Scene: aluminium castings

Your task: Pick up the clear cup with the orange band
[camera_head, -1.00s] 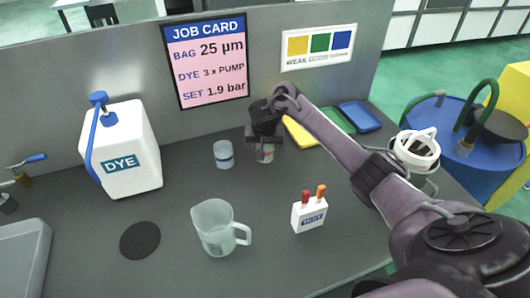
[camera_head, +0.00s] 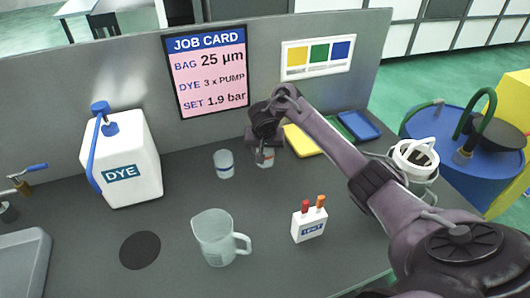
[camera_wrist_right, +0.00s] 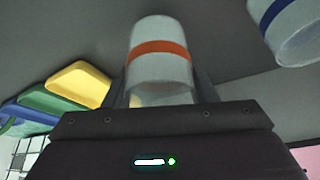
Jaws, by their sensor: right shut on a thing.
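The clear cup with the orange band (camera_wrist_right: 160,62) stands between the two fingers of my right gripper in the right wrist view. My right gripper (camera_head: 264,152) is shut on it, with a finger along each side. In the head view the cup (camera_head: 265,160) shows small below the gripper, its upper part partly covered. I cannot tell whether its base touches the table. My left gripper is not in view.
A similar clear cup with a blue band (camera_head: 223,164) stands just left of it. Yellow (camera_head: 303,141), green and blue trays lie to the right. The back panel is close behind.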

